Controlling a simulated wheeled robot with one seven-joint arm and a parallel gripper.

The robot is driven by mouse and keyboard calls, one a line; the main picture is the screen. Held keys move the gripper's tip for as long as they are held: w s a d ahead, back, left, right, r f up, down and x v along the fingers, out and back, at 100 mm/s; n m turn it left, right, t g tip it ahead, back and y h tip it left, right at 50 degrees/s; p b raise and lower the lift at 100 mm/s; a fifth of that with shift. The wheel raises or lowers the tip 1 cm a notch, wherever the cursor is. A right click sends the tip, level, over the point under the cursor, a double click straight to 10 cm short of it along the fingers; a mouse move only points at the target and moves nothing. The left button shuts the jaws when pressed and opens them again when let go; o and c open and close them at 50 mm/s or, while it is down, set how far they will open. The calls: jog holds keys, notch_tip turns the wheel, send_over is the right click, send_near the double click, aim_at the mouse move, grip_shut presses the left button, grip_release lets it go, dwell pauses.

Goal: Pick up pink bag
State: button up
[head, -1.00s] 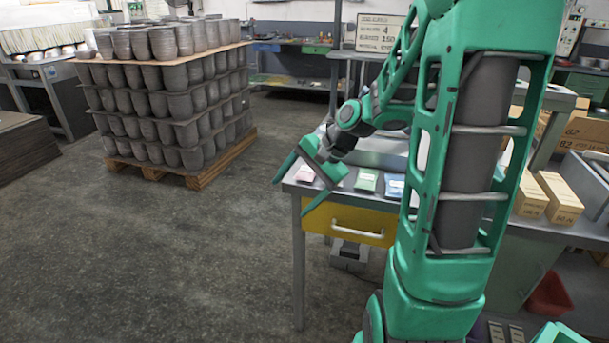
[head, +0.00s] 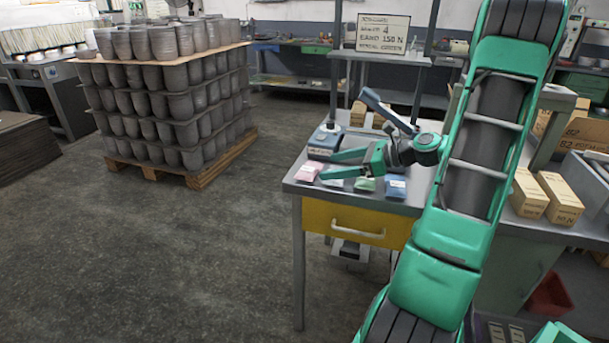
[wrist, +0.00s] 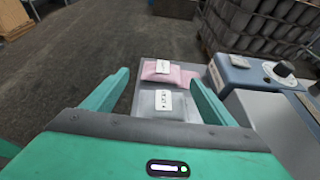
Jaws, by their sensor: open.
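The pink bag (head: 308,171) lies on the table near its front left corner in the head view. In the wrist view the pink bag (wrist: 168,73), with a white label, lies beyond the fingertips, near the table edge. My gripper (head: 326,163) is open and empty beside it, with its fingers pointing left toward the bag. In the wrist view my gripper (wrist: 160,85) has its two green fingers spread, with a white-grey bag (wrist: 165,104) between them. The fingers partly cover the small bags in the head view.
A green bag (head: 366,184) and a blue bag (head: 396,187) lie to the right on the table (head: 345,193). A blue-grey scale-like device (head: 325,142) stands close behind the pink bag. Cardboard boxes (head: 545,195) sit farther right.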

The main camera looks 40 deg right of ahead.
aim_at(310, 169)
jog(key=shift+d+x, duration=0.1)
jog(key=shift+x, duration=1.85)
jog(key=shift+d+x, duration=0.15)
jog(key=shift+x, duration=1.8)
jog(key=shift+w+f, duration=0.1)
jog(key=shift+c, duration=0.2)
jog(key=c, duration=1.2)
jog(key=shift+o, duration=0.2)
